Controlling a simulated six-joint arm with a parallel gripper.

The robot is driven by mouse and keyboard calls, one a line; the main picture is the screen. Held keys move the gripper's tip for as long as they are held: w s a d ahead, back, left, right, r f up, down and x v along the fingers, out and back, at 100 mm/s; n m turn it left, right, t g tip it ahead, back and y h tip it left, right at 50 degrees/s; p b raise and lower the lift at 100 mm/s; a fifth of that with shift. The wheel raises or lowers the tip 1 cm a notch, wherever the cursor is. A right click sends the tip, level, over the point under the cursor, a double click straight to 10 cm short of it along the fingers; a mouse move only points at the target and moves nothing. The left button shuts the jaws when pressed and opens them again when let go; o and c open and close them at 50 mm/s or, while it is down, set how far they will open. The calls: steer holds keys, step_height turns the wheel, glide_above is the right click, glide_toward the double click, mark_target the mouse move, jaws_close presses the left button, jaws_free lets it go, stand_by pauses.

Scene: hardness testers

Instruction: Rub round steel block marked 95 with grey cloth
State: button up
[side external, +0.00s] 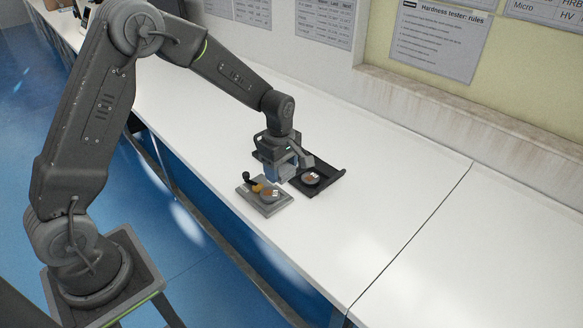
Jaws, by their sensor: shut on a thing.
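My gripper (281,177) points down over the white bench and is shut on a blue-grey thing that looks like the grey cloth (287,171). The cloth hangs just above or at the gap between a grey plate and a black tray; whether it touches anything I cannot tell. One round steel block (311,178) with a small label lies in the black tray, right of my gripper. Another round piece (268,193) with a label sits on the grey plate, in front of my gripper. The marks are too small to read, so I cannot tell which is 95.
The grey plate (273,209) has an orange part and a black knob (246,175) at its left. The black tray (333,181) has a raised wall. The bench (400,215) is clear to the right, with a seam across it. A wall ledge (480,112) runs behind.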

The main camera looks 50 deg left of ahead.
mark_target(267, 198)
steer(key=shift+s+a+f, duration=0.45)
steer(key=shift+s+f, duration=0.05)
steer(key=shift+f, duration=0.7)
steer(key=shift+s+a+f, duration=0.4)
steer(key=shift+s+f, duration=0.15)
steer(key=shift+f, duration=0.6)
steer(key=shift+s+a+f, duration=0.45)
steer(key=shift+s+f, duration=0.05)
steer(key=shift+f, duration=0.7)
steer(key=shift+w+a+f, duration=0.45)
steer(key=shift+f, duration=0.1)
steer(key=shift+c, duration=0.3)
steer(key=shift+w+a, duration=1)
steer(key=shift+w, duration=0.05)
steer(key=s+d, duration=0.2)
steer(key=s, duration=0.1)
steer(key=shift+d, duration=0.4)
step_height(267, 198, up, 8)
